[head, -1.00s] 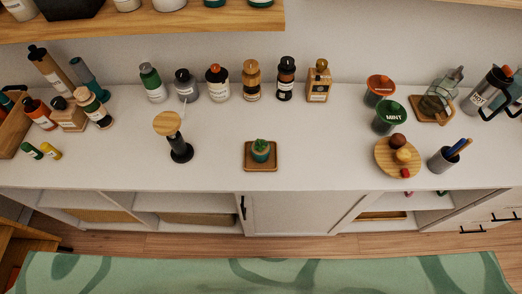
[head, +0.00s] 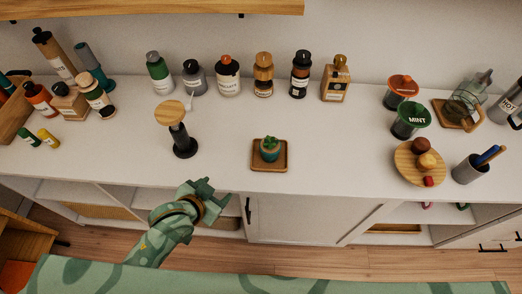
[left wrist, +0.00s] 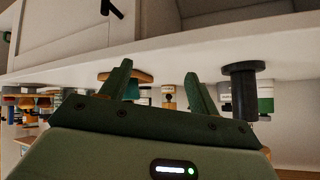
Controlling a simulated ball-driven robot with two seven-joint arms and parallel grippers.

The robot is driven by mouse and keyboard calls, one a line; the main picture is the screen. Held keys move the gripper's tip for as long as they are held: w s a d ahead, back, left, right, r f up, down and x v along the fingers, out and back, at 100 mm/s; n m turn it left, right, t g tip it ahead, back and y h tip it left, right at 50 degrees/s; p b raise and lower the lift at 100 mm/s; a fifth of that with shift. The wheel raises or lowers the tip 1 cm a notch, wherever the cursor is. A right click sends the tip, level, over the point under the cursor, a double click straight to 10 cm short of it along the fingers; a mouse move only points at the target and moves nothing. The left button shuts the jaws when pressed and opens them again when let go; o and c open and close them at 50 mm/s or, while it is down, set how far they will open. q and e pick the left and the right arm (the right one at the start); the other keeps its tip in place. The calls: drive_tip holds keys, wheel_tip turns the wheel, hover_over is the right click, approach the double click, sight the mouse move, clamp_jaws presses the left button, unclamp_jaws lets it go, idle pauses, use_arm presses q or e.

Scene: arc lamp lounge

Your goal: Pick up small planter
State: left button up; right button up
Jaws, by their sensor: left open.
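The small planter (head: 270,150), a teal pot with a green succulent, stands upright on a square wooden tray (head: 257,164) near the middle of the white counter. My left gripper (head: 208,187) is open and empty, in front of the counter's front edge, to the left of and nearer than the planter. In the left wrist view, which looks upside down, the gripper's two fingers (left wrist: 156,78) are spread apart. The wooden tray (left wrist: 141,78) and part of the planter (left wrist: 133,91) show behind the fingers there, partly hidden. My right gripper is not in view.
A black stand with a round wooden top (head: 171,113) is left of the planter. Several bottles line the back. A round wooden board (head: 407,172) and a pen cup (head: 467,172) are at right. The counter around the tray is clear. Cabinets are below the front edge.

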sight(264, 154)
use_arm(q)
drive_tip(key=w+d+r+t+h, duration=0.1)
drive_tip(key=w+d+r+h, duration=0.25)
drive_tip(key=d+r, duration=0.35)
drive_tip(key=b+x, duration=0.4)
drive_tip(key=x, duration=0.6)
drive_tip(key=b+x, duration=0.3)
drive_tip(key=x, duration=0.2)
drive_tip(key=shift+f, duration=0.1)
drive_tip(key=shift+w+d+f, duration=0.1)
drive_tip(key=shift+w+d, duration=0.05)
drive_tip(key=shift+w, duration=0.05)
drive_tip(key=c, duration=0.8)
drive_tip(key=shift+o, duration=0.2)
drive_tip(key=shift+r, duration=0.25)
